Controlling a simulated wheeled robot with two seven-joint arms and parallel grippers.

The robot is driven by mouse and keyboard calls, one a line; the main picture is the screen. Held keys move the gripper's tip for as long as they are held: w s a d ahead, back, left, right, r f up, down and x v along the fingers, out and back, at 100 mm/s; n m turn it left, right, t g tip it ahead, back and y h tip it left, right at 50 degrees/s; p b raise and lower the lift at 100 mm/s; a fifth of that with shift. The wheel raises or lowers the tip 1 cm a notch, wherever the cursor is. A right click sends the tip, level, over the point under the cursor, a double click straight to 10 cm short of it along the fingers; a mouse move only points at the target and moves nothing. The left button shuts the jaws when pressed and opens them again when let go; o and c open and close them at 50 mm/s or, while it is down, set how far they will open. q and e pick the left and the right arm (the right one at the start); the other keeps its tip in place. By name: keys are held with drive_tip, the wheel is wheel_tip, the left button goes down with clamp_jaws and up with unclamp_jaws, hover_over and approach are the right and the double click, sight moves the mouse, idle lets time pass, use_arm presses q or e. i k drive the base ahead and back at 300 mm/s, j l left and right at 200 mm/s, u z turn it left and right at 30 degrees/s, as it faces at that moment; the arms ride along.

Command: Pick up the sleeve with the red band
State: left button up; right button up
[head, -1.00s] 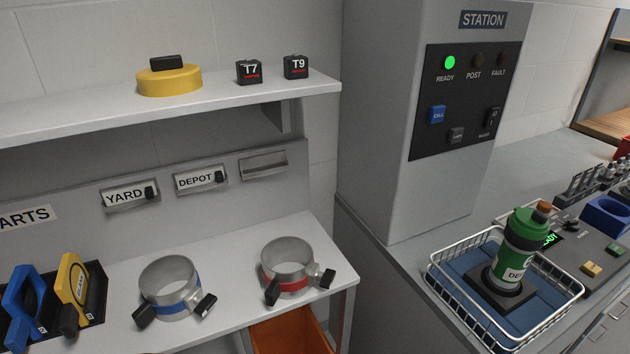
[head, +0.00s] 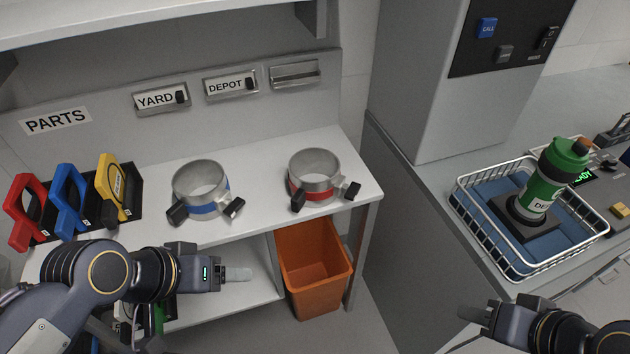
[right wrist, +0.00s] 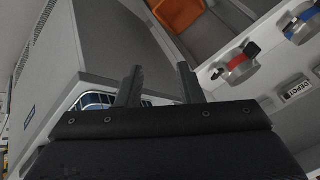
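The sleeve with the red band (head: 313,175) is a grey metal ring with two black-ended clamp handles. It stands on the right end of the white parts shelf and also shows upper right in the right wrist view (right wrist: 238,66). The similar sleeve with a blue band (head: 202,190) stands to its left. My right gripper (head: 476,314) is at the lower right in the head view, well away from the sleeves. Its two fingers (right wrist: 160,85) are apart and empty in the right wrist view. My left gripper (head: 238,274) is in front of and below the shelf top; its finger opening is unclear.
An orange bin (head: 314,268) stands below the shelf's right end. A wire basket (head: 485,245) holding a green-capped canister (head: 548,180) is on the right counter. Red (head: 24,212), blue (head: 69,198) and yellow (head: 109,188) handled parts stand in a rack at left.

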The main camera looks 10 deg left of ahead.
sight(308, 160)
drive_tip(key=i+j+u, duration=0.1)
drive_tip(key=j+u, duration=0.3)
drive_tip(key=i+j+u, duration=0.15)
drive_tip(key=u, duration=0.3)
drive_tip(key=j, duration=0.1)
